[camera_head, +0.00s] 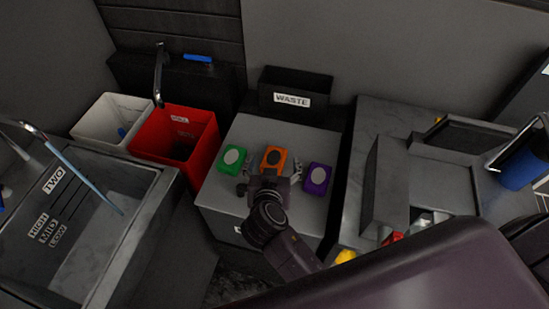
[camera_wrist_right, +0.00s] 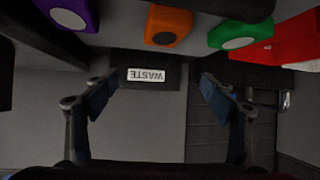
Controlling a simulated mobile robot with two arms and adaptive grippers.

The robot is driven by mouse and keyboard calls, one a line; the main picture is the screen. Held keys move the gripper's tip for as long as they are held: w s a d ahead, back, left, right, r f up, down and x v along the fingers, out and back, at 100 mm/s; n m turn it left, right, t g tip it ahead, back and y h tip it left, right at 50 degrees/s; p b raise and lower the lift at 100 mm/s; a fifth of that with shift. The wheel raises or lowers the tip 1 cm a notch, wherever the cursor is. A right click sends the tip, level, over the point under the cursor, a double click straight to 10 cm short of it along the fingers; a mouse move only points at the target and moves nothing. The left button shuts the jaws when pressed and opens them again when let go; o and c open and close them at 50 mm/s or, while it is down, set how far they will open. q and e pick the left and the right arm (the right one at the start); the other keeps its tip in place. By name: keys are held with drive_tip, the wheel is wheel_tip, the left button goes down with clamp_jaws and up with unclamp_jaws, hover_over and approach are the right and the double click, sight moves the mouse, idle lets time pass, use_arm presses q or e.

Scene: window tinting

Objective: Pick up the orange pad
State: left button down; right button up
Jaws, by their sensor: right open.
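In the right wrist view, which is upside down, the orange pad (camera_wrist_right: 167,27) shows at the top, above the gap between the open fingertips (camera_wrist_right: 158,90). The pad is not held. My left gripper is not in view.
A black WASTE bin (camera_head: 295,91) stands behind the pads. A red bin (camera_head: 174,143) and a white bin (camera_head: 111,121) are to the left, beside a grey sink (camera_head: 110,240). A raised grey block (camera_head: 386,185) stands on the right counter.

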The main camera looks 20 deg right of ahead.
drive_tip(key=b, duration=0.5)
approach(274, 160)
drive_tip(key=shift+w+d+f, duration=0.5)
drive_tip(key=shift+f, duration=0.1)
drive_tip(key=shift+w+f, duration=0.1)
drive_tip(key=shift+w+d, duration=0.1)
drive_tip(key=shift+w, duration=0.1)
drive_tip(key=shift+p+x, duration=0.5)
drive_tip(key=shift+x, duration=0.25)
drive_tip(key=p+x, duration=0.1)
drive_tip(key=x, duration=0.1)
drive_tip(key=p+x, duration=0.1)
drive_tip(key=x, duration=0.1)
drive_tip(key=shift+w, duration=0.4)
drive_tip(key=shift+w+f, duration=0.3)
drive_tip(key=shift+w, duration=0.15)
drive_tip(key=c, duration=1.3)
